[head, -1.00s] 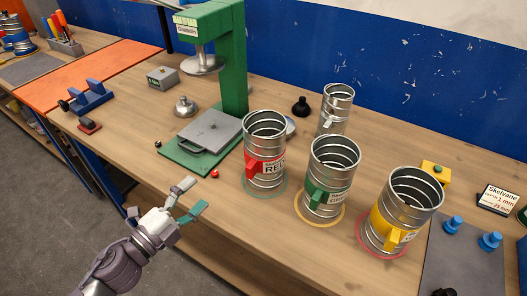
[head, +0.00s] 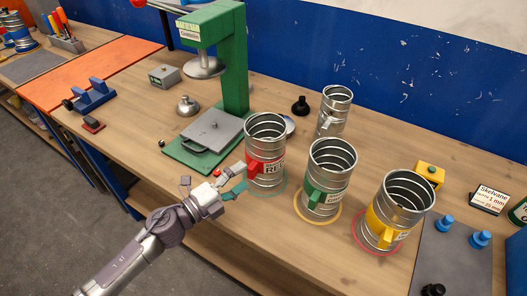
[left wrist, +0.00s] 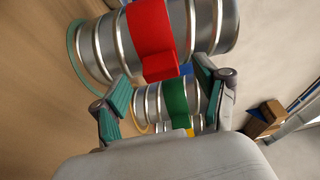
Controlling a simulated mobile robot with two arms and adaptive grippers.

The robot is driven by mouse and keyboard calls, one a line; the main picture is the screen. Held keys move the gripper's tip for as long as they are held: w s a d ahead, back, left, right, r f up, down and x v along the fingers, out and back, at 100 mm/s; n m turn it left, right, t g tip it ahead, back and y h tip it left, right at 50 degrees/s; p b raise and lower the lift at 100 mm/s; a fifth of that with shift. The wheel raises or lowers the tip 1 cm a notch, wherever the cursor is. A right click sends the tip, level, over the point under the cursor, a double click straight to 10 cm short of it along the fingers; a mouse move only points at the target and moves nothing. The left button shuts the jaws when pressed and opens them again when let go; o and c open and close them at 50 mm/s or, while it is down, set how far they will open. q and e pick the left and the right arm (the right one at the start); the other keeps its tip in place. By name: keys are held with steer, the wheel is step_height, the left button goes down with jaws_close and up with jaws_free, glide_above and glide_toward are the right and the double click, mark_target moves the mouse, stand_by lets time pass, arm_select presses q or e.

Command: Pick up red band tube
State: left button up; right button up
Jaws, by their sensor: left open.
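The red band tube (head: 267,135) is a ribbed metal duct with a red band and red tab, standing upright on a green ring on the bench. My left gripper (head: 240,178) is open, close to the tube's front left side near the red tab. My right gripper is not in view.
The green band tube (head: 322,160) stands to the right on a yellow ring, the yellow band tube (head: 408,192) beyond it on a red ring. A plain metal tube (head: 336,103) stands behind. A green press (head: 235,70) is at the back left.

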mark_target(262, 157)
arm_select(q)
steer(key=x, duration=0.3)
steer(key=shift+s+a, duration=0.1)
steer(key=shift+a, duration=0.05)
steer(key=shift+c, duration=0.8)
jaws_close()
